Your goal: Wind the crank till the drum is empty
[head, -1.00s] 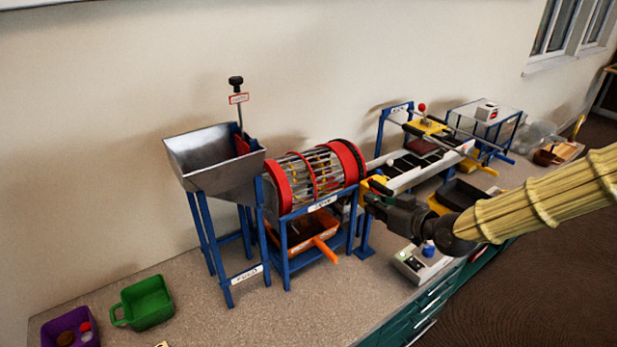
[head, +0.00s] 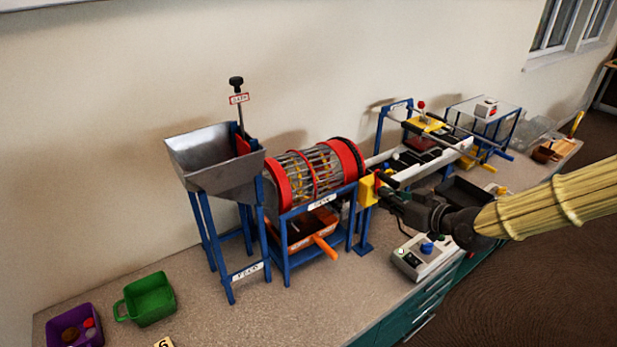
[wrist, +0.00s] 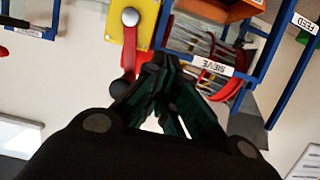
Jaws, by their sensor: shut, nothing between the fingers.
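The sieve drum (head: 332,168), a barred cylinder with red rings, lies on a blue stand labelled SIEVE. Small yellow pieces show through its bars; their number is unclear. A yellow plate (head: 366,191) stands at the drum's right end. In the wrist view, which is upside down, the plate has a silver hub (wrist: 130,17), a red crank arm (wrist: 128,52) and a dark knob (wrist: 121,88). My gripper (head: 382,194) is shut and empty, in front of the plate. In the wrist view its fingertips (wrist: 155,62) are beside the crank arm; contact cannot be told.
A metal feed hopper (head: 212,160) stands left of the drum. An orange tray (head: 325,247) sits under the drum. A control box (head: 425,258) is on the bench below my gripper. Rails and frames (head: 400,178) extend right. Green (head: 150,298) and purple (head: 76,325) bins are at front left.

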